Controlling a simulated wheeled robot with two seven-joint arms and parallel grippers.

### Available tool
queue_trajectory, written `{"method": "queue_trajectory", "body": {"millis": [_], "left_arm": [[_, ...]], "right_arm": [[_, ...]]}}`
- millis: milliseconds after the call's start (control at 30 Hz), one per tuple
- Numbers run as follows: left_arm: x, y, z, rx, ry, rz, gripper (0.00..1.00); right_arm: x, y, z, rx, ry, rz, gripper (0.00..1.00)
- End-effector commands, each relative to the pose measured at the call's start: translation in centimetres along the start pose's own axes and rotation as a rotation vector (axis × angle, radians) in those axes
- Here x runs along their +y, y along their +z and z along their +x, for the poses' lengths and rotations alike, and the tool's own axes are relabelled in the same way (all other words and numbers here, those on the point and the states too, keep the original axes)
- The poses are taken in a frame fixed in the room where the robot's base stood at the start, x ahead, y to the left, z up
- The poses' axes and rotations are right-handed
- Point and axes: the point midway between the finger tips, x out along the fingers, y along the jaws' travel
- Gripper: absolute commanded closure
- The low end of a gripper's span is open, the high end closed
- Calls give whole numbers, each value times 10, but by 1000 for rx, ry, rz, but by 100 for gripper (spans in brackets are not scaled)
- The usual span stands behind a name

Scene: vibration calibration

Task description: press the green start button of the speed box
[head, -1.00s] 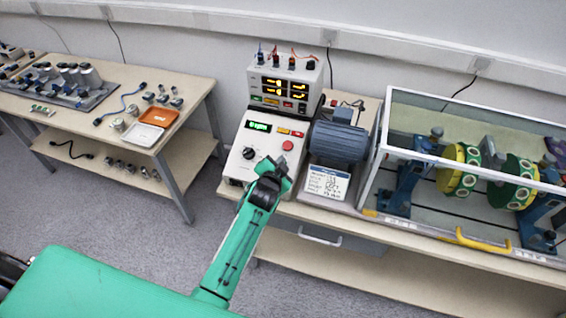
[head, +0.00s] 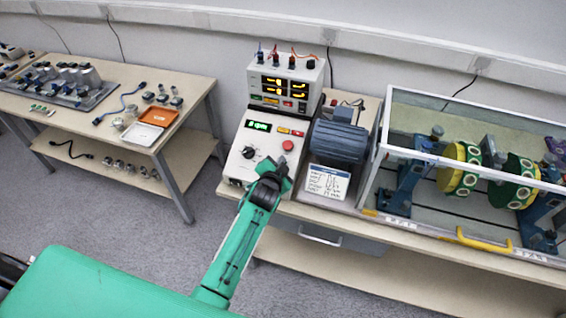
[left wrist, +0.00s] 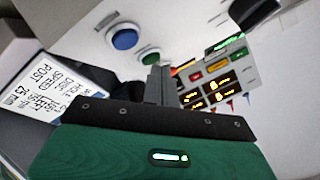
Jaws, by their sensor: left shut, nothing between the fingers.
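The speed box (head: 236,168) is a pale console with a lit green display (head: 258,125), a black knob (head: 249,152) and a red button (head: 288,146). In the left wrist view its green button (left wrist: 150,56) lies beside a larger blue button (left wrist: 124,38). My left gripper (head: 282,163) is shut and empty over the lower right part of the box; it hides the green button in the head view. In the left wrist view the fingertips (left wrist: 159,70) appear just beside the green button; I cannot tell whether they touch the panel. My right gripper is not in view.
A meter unit (head: 285,78) with plugged leads stands behind the box. A blue motor (head: 340,140) and a printed card (head: 327,182) are close on the right, then a clear guard case (head: 460,170) over rotors. A side table (head: 120,85) with parts stands left.

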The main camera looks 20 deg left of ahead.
Motion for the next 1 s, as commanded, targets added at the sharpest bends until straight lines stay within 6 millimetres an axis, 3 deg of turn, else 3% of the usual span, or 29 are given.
{"method": "queue_trajectory", "body": {"millis": [1000], "left_arm": [[4, 4, 6, 0, 0, -1, 100]], "right_arm": [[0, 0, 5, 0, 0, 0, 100]]}}
